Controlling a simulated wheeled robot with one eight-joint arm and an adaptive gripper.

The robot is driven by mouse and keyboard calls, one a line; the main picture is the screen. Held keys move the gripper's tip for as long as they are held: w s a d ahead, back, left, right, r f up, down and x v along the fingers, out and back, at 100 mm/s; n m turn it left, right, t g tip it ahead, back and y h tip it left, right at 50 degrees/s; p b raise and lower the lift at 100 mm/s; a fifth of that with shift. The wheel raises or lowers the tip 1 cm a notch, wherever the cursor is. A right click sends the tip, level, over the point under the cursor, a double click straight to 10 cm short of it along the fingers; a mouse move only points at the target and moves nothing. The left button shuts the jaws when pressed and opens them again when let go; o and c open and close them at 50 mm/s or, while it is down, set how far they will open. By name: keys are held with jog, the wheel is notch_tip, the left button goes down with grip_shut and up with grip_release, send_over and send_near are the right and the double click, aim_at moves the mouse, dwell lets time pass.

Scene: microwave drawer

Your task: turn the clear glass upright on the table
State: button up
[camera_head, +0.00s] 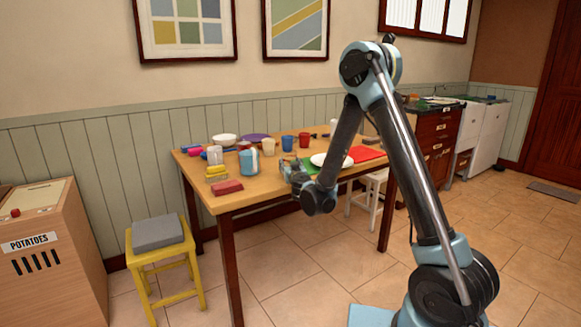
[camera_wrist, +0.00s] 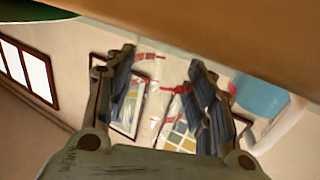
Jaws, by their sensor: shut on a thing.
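The clear glass (camera_wrist: 158,86) is see-through with red marks, and the framed wall picture shows through it. In the wrist view it is between the two fingers of my gripper (camera_wrist: 160,70), which is shut on it. I cannot tell exactly how the glass is tilted. In the head view my gripper (camera_head: 291,168) is at the front edge of the wooden table (camera_head: 262,190), and the glass is too small and faint there to make out. The table's edge spans the top of the wrist view, which looks upside down.
A white plate (camera_head: 331,160) and a red mat (camera_head: 366,154) lie to the right. Several cups stand behind. A red block (camera_head: 227,187) lies at the front left.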

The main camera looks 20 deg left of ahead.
jog(key=o, duration=1.1)
jog(key=shift+c, duration=0.2)
jog(key=shift+s, duration=0.1)
